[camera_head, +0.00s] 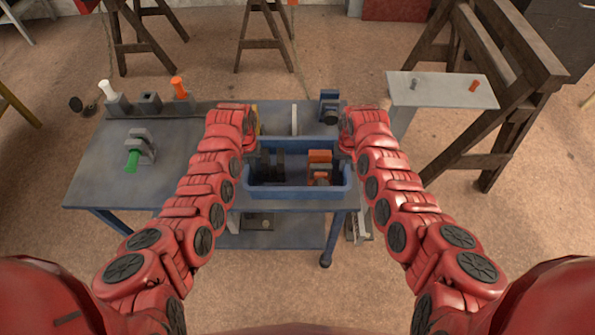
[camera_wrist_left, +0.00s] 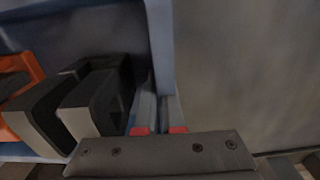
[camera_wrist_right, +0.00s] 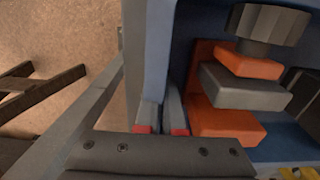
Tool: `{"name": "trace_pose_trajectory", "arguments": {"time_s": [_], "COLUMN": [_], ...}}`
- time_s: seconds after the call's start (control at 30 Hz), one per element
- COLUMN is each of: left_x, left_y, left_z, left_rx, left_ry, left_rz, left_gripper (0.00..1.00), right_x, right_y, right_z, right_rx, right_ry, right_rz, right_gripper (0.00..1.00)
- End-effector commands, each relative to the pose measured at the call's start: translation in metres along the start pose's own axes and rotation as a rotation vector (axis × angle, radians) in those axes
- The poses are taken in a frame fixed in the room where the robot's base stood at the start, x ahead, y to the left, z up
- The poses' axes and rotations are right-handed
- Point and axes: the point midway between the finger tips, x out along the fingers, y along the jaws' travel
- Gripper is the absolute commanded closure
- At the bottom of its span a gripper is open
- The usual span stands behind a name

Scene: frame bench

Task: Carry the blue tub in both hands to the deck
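The blue tub (camera_head: 297,194) is at the front edge of the grey bench, between my arms. It holds orange and dark grey parts. I cannot tell whether it rests on the bench or hangs just above it. My left gripper (camera_wrist_left: 158,118) has its fingers on both sides of the tub's left wall, closed on it. My right gripper (camera_wrist_right: 162,118) is closed the same way on the right wall. In the head view my forearms hide much of both grippers. A light grey board (camera_head: 440,91), perhaps the deck, lies to the right on a dark trestle.
The board carries a grey peg (camera_head: 414,84) and an orange peg (camera_head: 474,86). The bench (camera_head: 130,180) holds a green-handled clamp (camera_head: 138,153), white and orange-topped pieces at back left, and a blue-and-black item (camera_head: 329,107). Floor shows between bench and trestle.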

Motion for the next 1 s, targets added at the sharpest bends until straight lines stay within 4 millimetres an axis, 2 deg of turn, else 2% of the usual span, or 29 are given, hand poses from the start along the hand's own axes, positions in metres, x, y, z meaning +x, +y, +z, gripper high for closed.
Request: {"name": "trace_pose_trajectory", "arguments": {"time_s": [0.27,0.7,1.0], "left_x": [-0.012,-0.051,-0.051], "left_y": [0.0,0.0,0.0], "left_z": [-0.001,-0.001,-0.001], "left_rx": [0.0,0.0,0.0], "left_ry": [0.003,0.003,0.003], "left_rz": [-0.001,0.0,0.0], "left_gripper": [1.0,1.0,1.0], "right_x": [-0.012,-0.051,-0.051], "right_y": [0.0,0.0,0.0], "right_z": [-0.001,-0.001,-0.001], "right_rx": [0.0,0.0,0.0], "right_ry": [0.002,0.002,0.002], "right_rz": [0.0,0.0,0.0], "right_gripper": [1.0,1.0,1.0]}}
